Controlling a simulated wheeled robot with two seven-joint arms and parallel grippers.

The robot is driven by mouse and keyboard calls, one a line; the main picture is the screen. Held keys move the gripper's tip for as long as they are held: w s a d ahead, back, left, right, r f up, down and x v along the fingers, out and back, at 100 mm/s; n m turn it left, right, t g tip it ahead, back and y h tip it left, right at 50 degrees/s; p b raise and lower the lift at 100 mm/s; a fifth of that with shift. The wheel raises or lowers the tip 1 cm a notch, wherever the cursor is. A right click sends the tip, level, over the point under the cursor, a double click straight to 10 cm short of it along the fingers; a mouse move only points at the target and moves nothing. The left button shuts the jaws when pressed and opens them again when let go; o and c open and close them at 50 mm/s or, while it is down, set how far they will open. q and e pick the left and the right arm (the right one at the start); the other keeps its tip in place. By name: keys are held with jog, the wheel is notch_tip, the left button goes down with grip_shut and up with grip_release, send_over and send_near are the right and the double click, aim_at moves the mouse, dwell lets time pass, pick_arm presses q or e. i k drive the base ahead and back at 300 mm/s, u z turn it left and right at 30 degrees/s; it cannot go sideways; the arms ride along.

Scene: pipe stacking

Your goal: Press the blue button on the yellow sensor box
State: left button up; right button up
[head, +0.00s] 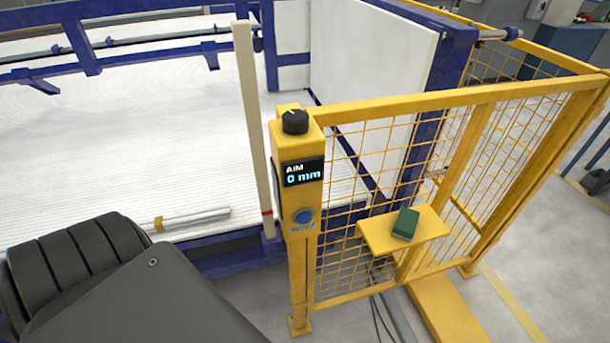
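The yellow sensor box (283,153) stands upright on a yellow post at the near corner of the yellow mesh fence. Its small dark display (303,172) reads "AIM 0 mm". The blue round button (303,216) is on the front face below the display, with small blue lettering under it that I cannot read surely. A black knob (295,122) sits on top of the box. A dark grey part of my own body fills the lower left and stays clear of the button in the picture. Neither of my grippers can be made out.
A yellow shelf (432,222) on the fence (400,110) carries a green box-like object (405,223). A pale upright post (250,110) stands behind the sensor box. A short pipe (192,217) lies on the white ribbed bed (120,150). The floor right of the fence is partly clear.

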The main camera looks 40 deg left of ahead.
aim_at(303, 219)
jog(key=u, duration=1.25)
